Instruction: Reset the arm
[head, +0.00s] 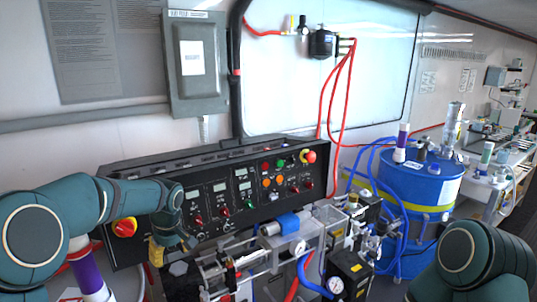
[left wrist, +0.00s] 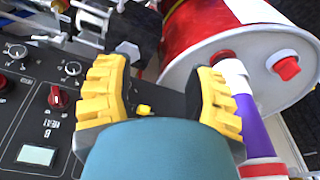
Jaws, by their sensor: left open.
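My left arm (head: 75,215) comes in from the left in the head view, bent in front of the black control panel. Its far end, with the left gripper, hangs over the panel's left part; the fingers are hard to make out there. In the left wrist view my left gripper (left wrist: 160,92) has its two yellow ribbed fingers spread apart, with nothing between them. A black surface with a small yellow part (left wrist: 145,109) shows behind the gap. My right arm (head: 475,262) shows at the lower right of the head view; its gripper is out of view.
The control panel (head: 285,205) carries knobs, displays and buttons. A red and white drum (left wrist: 205,40) with a purple and white pipe (left wrist: 245,110) is close beside the left gripper. Pump parts (head: 290,245) stand at centre front. A blue drum (head: 425,188) with hoses stands right.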

